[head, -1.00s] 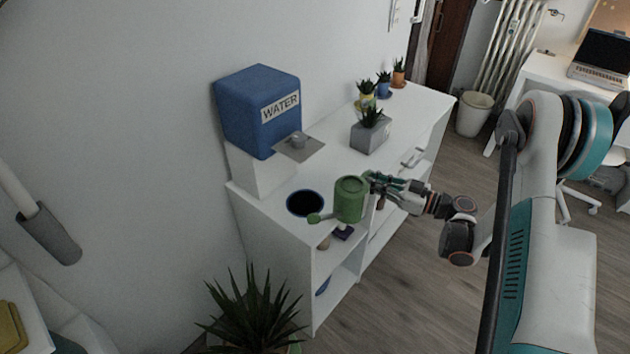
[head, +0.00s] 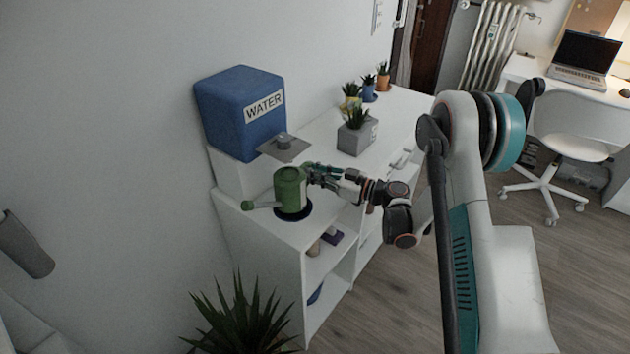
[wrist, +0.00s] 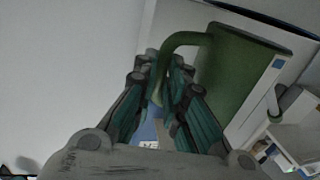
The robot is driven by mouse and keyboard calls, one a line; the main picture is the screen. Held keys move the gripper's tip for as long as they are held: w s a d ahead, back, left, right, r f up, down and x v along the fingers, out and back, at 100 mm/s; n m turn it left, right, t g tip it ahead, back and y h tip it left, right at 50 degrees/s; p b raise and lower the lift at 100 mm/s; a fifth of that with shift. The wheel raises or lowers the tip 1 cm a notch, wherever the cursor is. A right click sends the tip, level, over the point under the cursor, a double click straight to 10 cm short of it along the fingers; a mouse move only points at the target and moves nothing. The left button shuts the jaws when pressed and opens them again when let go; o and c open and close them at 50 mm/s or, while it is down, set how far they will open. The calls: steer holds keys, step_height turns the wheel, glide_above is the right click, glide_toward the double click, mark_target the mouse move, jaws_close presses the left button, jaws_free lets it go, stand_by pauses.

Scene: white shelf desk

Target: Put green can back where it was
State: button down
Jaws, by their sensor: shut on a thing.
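The green can (head: 289,189) is a watering can with a spout pointing left in the head view. It is upright over the dark round mat (head: 293,213) on the white shelf desk's top; I cannot tell whether it touches the mat. My gripper (head: 310,174) is at the can's right side, shut on its handle. In the wrist view the green can (wrist: 238,78) fills the upper right, and its curved handle passes between the fingers of my gripper (wrist: 165,88). The can hides part of the mat.
A blue water box (head: 240,112) on a white stand, with a grey tray (head: 284,148) in front, is behind the can. A grey planter (head: 356,137) and several small pots stand farther along the top. A spiky plant (head: 240,318) is in the foreground.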

steer(key=shift+f, duration=0.8)
steer(key=shift+r, duration=0.1)
steer(key=c, duration=1.6)
jaws_free()
steer(key=shift+c, duration=0.2)
